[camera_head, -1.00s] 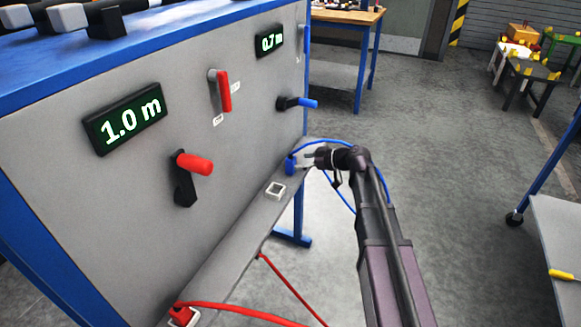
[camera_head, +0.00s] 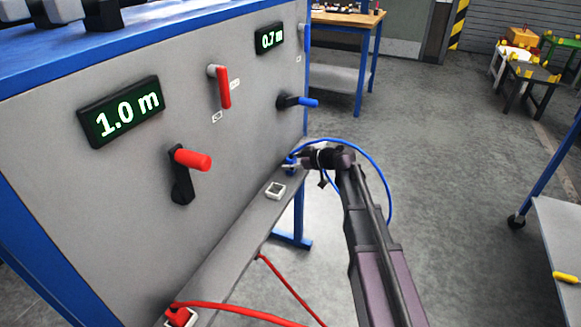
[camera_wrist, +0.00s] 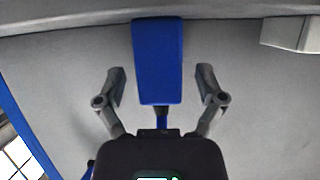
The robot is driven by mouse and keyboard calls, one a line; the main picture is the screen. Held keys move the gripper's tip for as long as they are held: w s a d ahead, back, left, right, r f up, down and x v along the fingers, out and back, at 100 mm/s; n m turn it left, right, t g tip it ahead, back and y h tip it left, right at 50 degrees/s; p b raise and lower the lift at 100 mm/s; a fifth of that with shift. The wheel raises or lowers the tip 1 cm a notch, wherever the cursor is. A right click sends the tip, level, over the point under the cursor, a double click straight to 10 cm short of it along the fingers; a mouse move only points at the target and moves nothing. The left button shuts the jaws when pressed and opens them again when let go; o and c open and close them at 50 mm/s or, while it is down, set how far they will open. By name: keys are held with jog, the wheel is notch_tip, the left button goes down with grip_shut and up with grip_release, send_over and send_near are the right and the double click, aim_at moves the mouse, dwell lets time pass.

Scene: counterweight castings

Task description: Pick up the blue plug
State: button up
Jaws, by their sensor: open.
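The blue plug (camera_wrist: 158,62) stands between the two open fingers of my gripper (camera_wrist: 161,88) in the wrist view. A gap shows between the plug and each finger there. In the head view my gripper (camera_head: 291,166) is at the far end of the grey ledge, right at the blue plug (camera_head: 290,159), which it partly hides. A blue cable (camera_head: 375,165) loops from there to the right and down behind my arm.
A white square socket (camera_head: 275,190) sits on the ledge (camera_head: 235,232) nearer to me. A red plug (camera_head: 180,317) with a red cable is at the near end. The grey panel (camera_head: 130,190) carries red and blue levers and two displays. Open floor lies to the right.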

dwell(0.3)
grip_shut()
jog(key=shift+r, duration=0.15)
dwell(0.3)
notch_tip(320, 180, up, 4)
jog(key=p, duration=0.4)
jog(key=shift+f, duration=0.2)
jog(key=s+d+r+p, duration=0.1)
jog(key=s, duration=1.5)
